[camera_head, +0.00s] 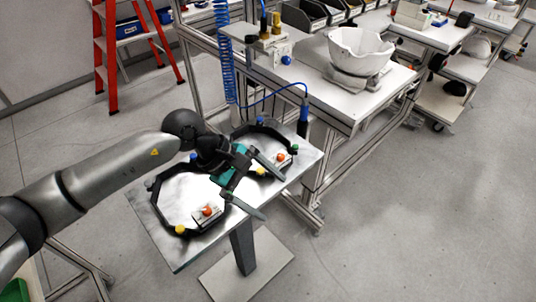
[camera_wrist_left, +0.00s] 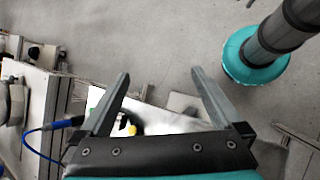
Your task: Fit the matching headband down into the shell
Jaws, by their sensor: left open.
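A white helmet shell (camera_head: 360,52) rests open side up on a grey holder (camera_head: 352,84) on the bench. Two black headbands lie on a small metal table. The other (camera_head: 291,138) is at the back right, partly hidden by my left gripper. My right gripper is not in view.
Each band surrounds a small block with an orange button, one at the front (camera_head: 207,210) and one at the back (camera_head: 281,157). A blue coiled hose (camera_head: 224,50) hangs from the bench frame (camera_head: 196,70). The floor (camera_head: 420,220) at the right is clear.

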